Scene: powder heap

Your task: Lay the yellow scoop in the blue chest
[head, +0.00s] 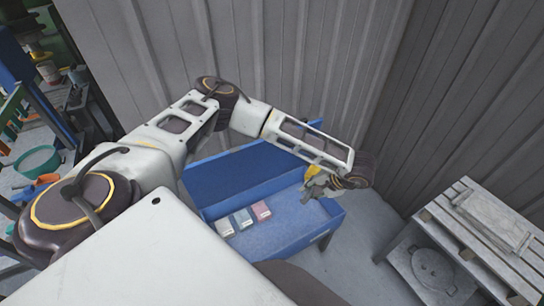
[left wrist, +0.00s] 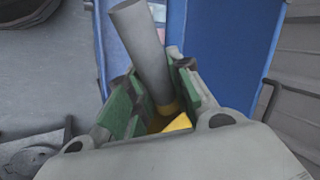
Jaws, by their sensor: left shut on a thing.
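The blue chest (head: 305,243) stands open by the corrugated wall in the head view. Its blue side also fills the upper right of the left wrist view (left wrist: 228,45). My left gripper (head: 317,186) is over the right end of the chest. In the left wrist view its green-padded fingers (left wrist: 150,108) are shut on the yellow scoop (left wrist: 178,123). The scoop's grey handle (left wrist: 140,38) sticks out beyond the fingers, tilted. A bit of yellow shows beside the gripper in the head view (head: 311,171). The rest of the scoop is hidden by the gripper.
Several small packets (head: 242,217) lie at the left inside the chest; its right part looks clear. A slatted wooden table (head: 465,225) stands to the right. Grey corrugated walls (head: 290,60) close off the back and right. Shelves with bowls (head: 37,160) are at far left.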

